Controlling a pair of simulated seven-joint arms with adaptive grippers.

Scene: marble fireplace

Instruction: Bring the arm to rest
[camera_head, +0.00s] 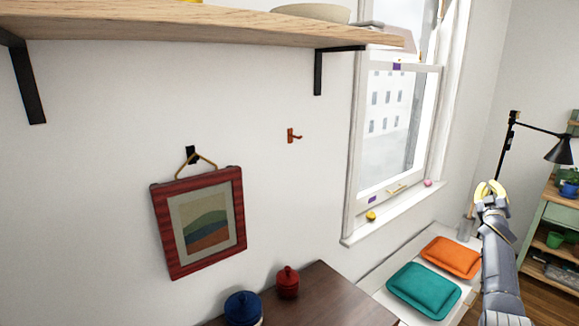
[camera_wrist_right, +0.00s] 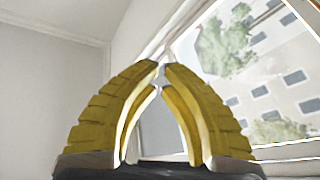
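My right gripper (camera_head: 490,187) has yellow fingers and points upward at the right of the head view, in front of the wall beside the window. In the right wrist view its two ribbed yellow fingers (camera_wrist_right: 161,70) lean together and their tips all but meet, with nothing held between them. My right arm comes up from the bottom right of the head view. My left arm and gripper are not in view.
A framed picture (camera_head: 206,222) hangs on the wall near an orange hook (camera_head: 293,136). A wooden shelf (camera_head: 200,24) is above. Blue (camera_head: 243,308) and red (camera_head: 287,282) pots stand on a dark table (camera_head: 335,300). Teal (camera_head: 424,290) and orange (camera_head: 451,257) cushions lie below the window.

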